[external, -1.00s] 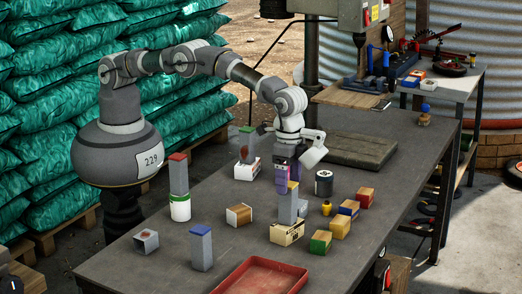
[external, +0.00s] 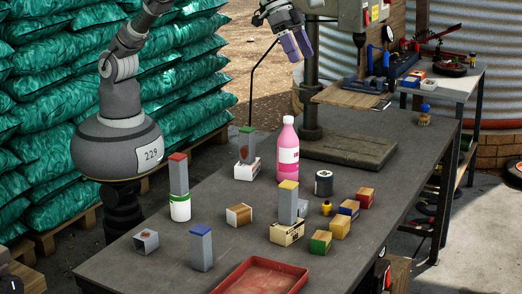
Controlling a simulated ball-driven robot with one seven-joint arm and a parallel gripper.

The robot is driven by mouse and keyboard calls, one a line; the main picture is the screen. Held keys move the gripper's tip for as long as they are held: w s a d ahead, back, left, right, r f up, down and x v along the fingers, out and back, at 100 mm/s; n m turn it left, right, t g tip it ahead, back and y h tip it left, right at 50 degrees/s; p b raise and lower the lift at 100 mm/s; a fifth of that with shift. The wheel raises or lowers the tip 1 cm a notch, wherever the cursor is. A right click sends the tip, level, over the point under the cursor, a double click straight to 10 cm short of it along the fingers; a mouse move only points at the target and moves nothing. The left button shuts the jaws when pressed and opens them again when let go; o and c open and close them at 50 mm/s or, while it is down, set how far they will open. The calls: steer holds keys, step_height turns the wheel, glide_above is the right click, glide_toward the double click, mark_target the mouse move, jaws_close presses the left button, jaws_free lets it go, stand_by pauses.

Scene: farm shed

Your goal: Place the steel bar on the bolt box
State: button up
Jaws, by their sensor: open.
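A grey steel bar with a yellow top (external: 288,203) stands upright on a tan box with dark print (external: 287,235), seemingly the bolt box. My gripper (external: 299,57) is open and empty, high above the table and well clear of the bar. Other similar grey bars stand nearby: a red-topped one (external: 179,176) on a white and green can (external: 180,209), a green-topped one (external: 247,147) on a white box (external: 246,170), and a blue-topped one (external: 201,250) on the table.
A pink bottle (external: 287,155) stands behind the yellow-topped bar. Coloured wooden blocks (external: 340,227), a small yellow bottle (external: 326,208) and a dark can (external: 323,183) are to its right. A red tray (external: 228,282) lies at the front. The table's right side is mostly clear.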

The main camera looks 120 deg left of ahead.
steer(key=s+a+r+t, duration=0.2)
steer(key=s+r, duration=0.2)
steer(key=r, duration=0.5)
steer(key=s+a+r+t, duration=0.2)
steer(key=s+r, duration=0.3)
steer(key=r, duration=0.4)
steer(key=s+a+r+t, duration=0.2)
steer(key=s+r+t, duration=0.1)
steer(key=s+r, duration=0.4)
steer(key=s+a+r+t, duration=0.1)
steer(key=s+r+t, duration=0.1)
steer(key=s+r, duration=0.6)
steer(key=shift+s+a+r+t+y, duration=0.3)
steer(key=shift+s+a+t, duration=0.1)
steer(key=shift+s, duration=0.75)
